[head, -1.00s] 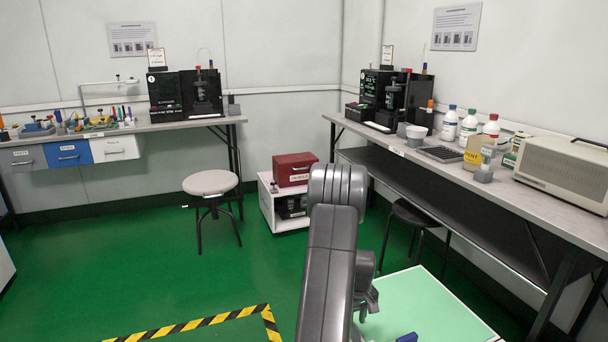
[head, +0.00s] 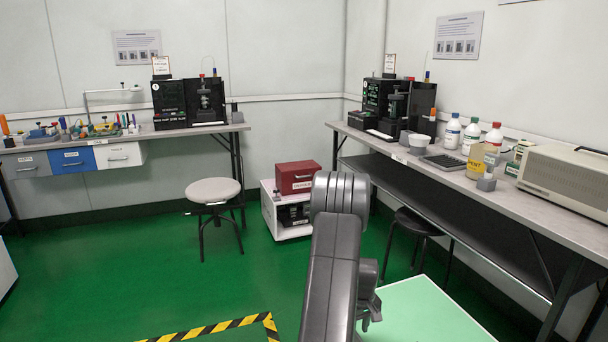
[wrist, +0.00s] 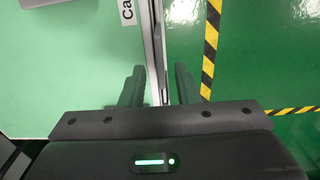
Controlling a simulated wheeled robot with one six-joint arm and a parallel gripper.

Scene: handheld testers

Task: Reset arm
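My gripper (head: 371,312) is partly hidden behind my grey forearm in the head view, low over the edge of a light green top. In the wrist view my gripper (wrist: 159,88) shows two dark fingers spread apart. Nothing is held between them. Below the gap runs the metal edge of the light green surface (wrist: 70,80), with the green floor to its right.
A white label (wrist: 127,12) and a grey object (wrist: 55,3) lie at the top left. Yellow-black tape (wrist: 211,45) marks the floor. A stool (head: 213,191), a white cabinet (head: 283,222) and the right bench (head: 500,196) stand around.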

